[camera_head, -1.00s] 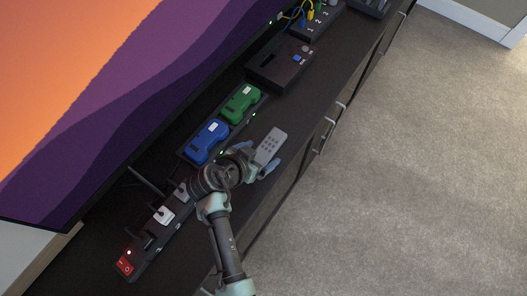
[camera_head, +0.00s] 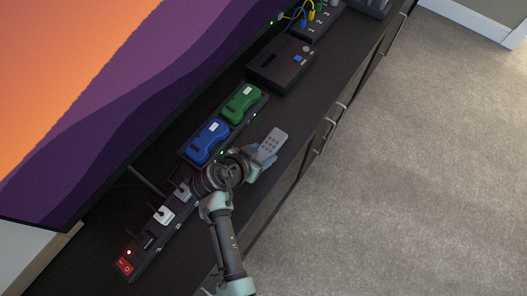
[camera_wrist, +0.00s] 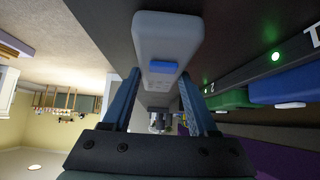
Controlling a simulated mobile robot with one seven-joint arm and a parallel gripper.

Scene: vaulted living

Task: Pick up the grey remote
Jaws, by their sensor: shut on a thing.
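The grey remote (camera_head: 272,143) has small dark buttons on its face and shows at the tip of my gripper (camera_head: 252,163) in the head view. In the wrist view the remote (camera_wrist: 167,38) lies between the two blue fingers of my gripper (camera_wrist: 160,88), with a small blue patch on its near end. My gripper is shut on the remote. In the head view my wrist hides part of the fingers. I cannot tell whether the remote touches the dark cabinet top (camera_head: 300,122).
A blue controller (camera_head: 207,142) and a green controller (camera_head: 242,104) sit in a dock just left of my gripper. A power strip (camera_head: 160,219) with plugs lies nearer. A black box (camera_head: 280,64) stands farther back. A large screen (camera_head: 100,90) borders the left. Carpet (camera_head: 400,180) is at right.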

